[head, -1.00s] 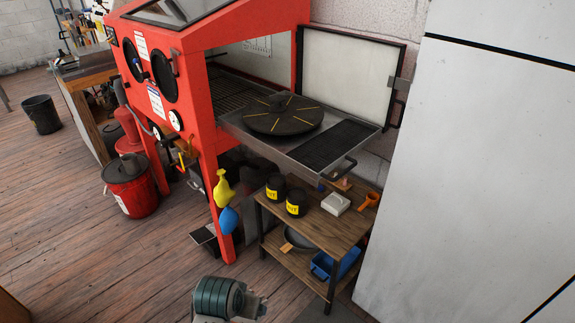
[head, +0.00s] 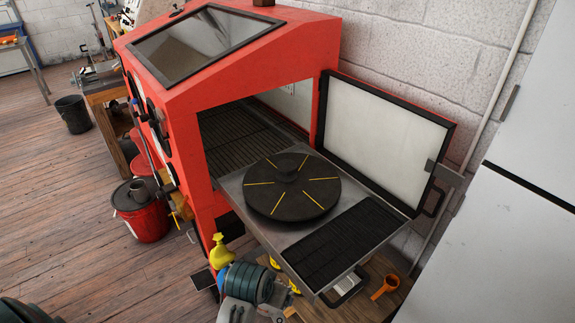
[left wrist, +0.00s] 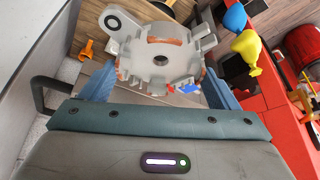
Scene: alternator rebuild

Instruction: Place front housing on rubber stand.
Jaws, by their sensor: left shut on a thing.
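The front housing (left wrist: 160,58), a light grey casting with a round central hole, an ear and orange-brown patches, is in the left wrist view. My left gripper (left wrist: 156,88) is shut on it, with a blue finger at each side. In the head view my arm shows at the bottom, below the pulled-out tray, but the gripper's fingers and the housing cannot be made out. My right gripper is not in view.
The turntable is on a metal tray (head: 235,191) sticking out of a red cabinet (head: 255,65). The cabinet's side door (head: 385,125) stands open behind the tray. A wooden cart (head: 345,308) is below, with an orange cup (head: 385,287). A white panel (head: 510,230) stands at the right.

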